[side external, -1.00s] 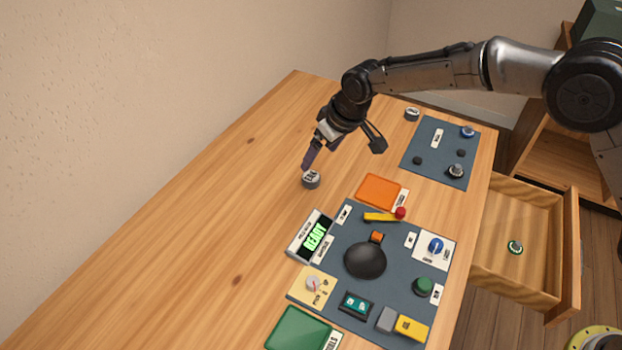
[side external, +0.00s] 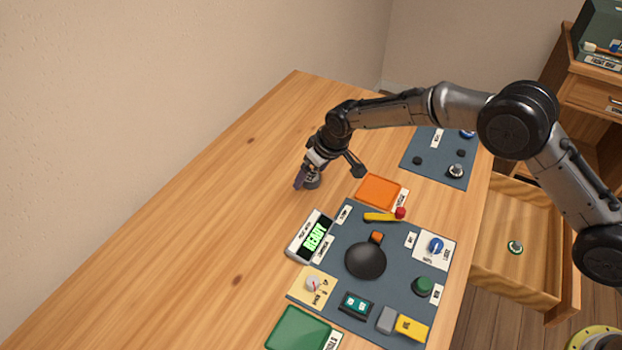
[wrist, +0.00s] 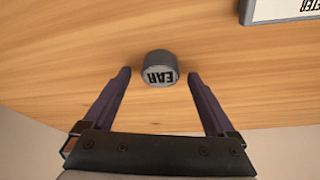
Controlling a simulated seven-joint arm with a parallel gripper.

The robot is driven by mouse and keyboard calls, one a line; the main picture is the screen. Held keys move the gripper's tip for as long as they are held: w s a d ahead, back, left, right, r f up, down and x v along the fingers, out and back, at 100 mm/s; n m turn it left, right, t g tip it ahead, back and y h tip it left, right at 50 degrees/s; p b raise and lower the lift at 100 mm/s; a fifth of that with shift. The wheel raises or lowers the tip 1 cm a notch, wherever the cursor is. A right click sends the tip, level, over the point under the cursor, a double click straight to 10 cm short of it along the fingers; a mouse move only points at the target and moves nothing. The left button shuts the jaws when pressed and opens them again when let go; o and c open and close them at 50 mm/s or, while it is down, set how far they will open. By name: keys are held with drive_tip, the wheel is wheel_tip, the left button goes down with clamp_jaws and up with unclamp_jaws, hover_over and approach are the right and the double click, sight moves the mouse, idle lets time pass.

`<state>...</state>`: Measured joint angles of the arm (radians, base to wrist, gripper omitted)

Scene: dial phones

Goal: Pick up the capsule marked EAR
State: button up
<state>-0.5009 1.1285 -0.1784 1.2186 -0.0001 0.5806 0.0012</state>
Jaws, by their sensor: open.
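The capsule marked EAR (wrist: 160,67) is a short grey cylinder with a pale labelled top. It stands on the wooden table, and in the wrist view its label reads upside down. My gripper (wrist: 158,75) is open, with one purple finger to each side of the capsule. The capsule sits near the fingertips, with a gap on both sides, and is not held. In the side view my gripper (side external: 306,183) is low over the table and partly hides the capsule (side external: 314,182).
An orange tray (side external: 379,192) lies right of the capsule. A READY display box (side external: 311,236) and a dark panel (side external: 338,262) with knobs and buttons lie nearer the camera. Another dark panel (side external: 431,170) is at the back right. The table left of the capsule is clear.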

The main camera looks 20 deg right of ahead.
drive_tip(key=c, duration=1.4)
drive_tip(key=shift+r, duration=0.1)
clamp_jaws()
